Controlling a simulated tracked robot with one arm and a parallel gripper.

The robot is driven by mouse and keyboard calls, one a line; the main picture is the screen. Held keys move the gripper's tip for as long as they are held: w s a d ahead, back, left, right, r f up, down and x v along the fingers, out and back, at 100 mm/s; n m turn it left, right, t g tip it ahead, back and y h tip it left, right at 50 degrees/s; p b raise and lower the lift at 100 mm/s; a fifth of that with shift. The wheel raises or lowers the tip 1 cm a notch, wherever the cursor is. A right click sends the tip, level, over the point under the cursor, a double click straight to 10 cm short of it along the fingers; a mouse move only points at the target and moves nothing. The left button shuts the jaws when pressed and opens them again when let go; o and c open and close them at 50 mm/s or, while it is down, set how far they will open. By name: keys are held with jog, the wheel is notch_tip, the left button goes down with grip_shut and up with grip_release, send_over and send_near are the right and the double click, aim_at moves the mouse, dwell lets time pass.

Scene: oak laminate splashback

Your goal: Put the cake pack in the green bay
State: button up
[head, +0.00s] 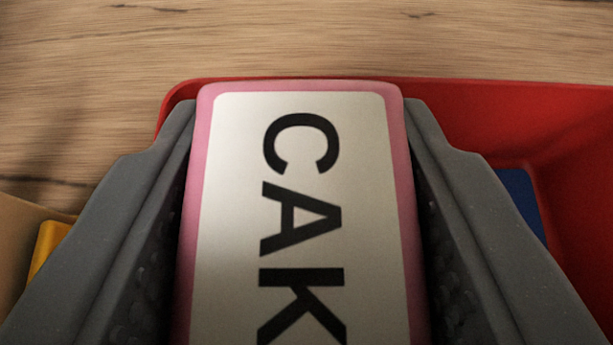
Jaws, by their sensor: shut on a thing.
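The cake pack (235,200) is pink with a white label, and the black letters "CAK" run down it. It fills the middle of the head view, and its lower end is cut off by the frame. My gripper (302,130) is shut on the pack, one grey finger on each long side. The pack is in front of part of a red bin (480,115). I cannot tell how high it is above the bin. No green bay is in view.
The red bin spreads to the right, with a blue thing (522,195) partly hidden behind the right finger. At the lower left are a yellow thing (47,245) and a tan edge (18,235). The wood surface (300,40) beyond is bare.

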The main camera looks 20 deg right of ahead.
jog(key=shift+f+b, duration=0.35)
jog(key=shift+f, duration=0.45)
jog(key=o, duration=0.7)
jog(key=shift+r+p, duration=0.35)
jog(key=shift+r, duration=0.2)
jog(key=shift+s+r, duration=0.2)
jog(key=shift+r, duration=0.05)
jog(key=v, duration=1.1)
jog(key=shift+s+a, duration=0.15)
jog(key=shift+s, duration=0.05)
